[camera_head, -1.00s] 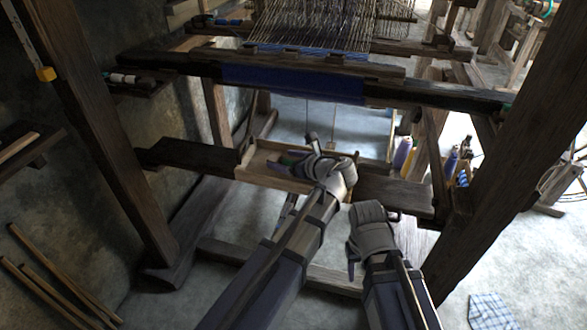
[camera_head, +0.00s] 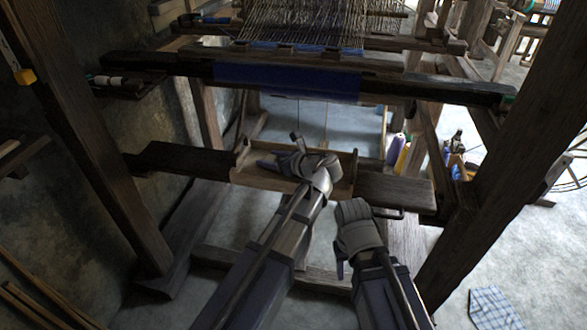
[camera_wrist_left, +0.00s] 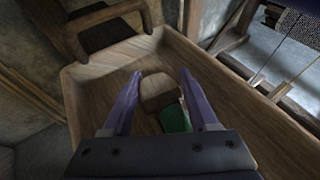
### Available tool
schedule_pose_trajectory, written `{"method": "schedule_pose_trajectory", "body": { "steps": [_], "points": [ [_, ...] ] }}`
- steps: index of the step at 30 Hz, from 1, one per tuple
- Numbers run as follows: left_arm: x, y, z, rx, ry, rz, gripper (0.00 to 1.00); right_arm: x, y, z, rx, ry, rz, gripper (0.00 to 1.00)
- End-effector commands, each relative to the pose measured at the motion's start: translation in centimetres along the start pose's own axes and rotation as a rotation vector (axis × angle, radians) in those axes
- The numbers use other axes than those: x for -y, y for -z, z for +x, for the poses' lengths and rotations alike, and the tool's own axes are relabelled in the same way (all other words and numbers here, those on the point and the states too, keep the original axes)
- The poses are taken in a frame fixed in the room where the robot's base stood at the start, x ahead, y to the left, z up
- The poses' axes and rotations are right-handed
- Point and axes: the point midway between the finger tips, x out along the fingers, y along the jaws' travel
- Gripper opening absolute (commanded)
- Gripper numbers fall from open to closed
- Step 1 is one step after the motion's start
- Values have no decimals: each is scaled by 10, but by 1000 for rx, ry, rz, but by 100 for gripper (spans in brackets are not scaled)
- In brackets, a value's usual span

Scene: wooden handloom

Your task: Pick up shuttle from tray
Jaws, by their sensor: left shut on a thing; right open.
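The tray (camera_head: 256,181) is a shallow light-wood box on the loom's low dark beam. My left gripper (camera_head: 280,152) reaches into it in the head view. In the left wrist view its two purple fingers (camera_wrist_left: 160,78) stand on either side of the shuttle (camera_wrist_left: 159,93), a pale wooden block with green thread at its near side. The gripper is shut on the shuttle, which is low inside the tray. The gripper hides the shuttle in the head view. My right gripper (camera_head: 356,225) is open and empty, in front of the beam and right of my left arm.
The dark loom beam (camera_head: 400,192) runs under the tray. A thick post (camera_head: 500,165) stands at the right, another (camera_head: 85,140) at the left. Blue cloth (camera_head: 288,80) hangs above on the breast beam. Thread cones (camera_head: 396,150) stand behind at the right.

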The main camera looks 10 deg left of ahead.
Motion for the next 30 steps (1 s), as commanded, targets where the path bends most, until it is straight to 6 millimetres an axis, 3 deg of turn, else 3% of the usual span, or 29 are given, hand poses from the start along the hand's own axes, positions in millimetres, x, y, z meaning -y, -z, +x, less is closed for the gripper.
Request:
{"method": "schedule_pose_trajectory", "body": {
  "steps": [2,14,23,30],
  "points": [
    [0,0,0,0,0,0,44,0,0,0,0,0,0,49],
    [0,0,0,0,0,0,0,0,0,0,0,0,0,49],
    [0,-1,0,0,0,0,0,0,0,-1,0,0,0,49],
    [0,-14,-6,0,0,0,0,-1,-1,-15,0,2,1,49]
  ]
}}
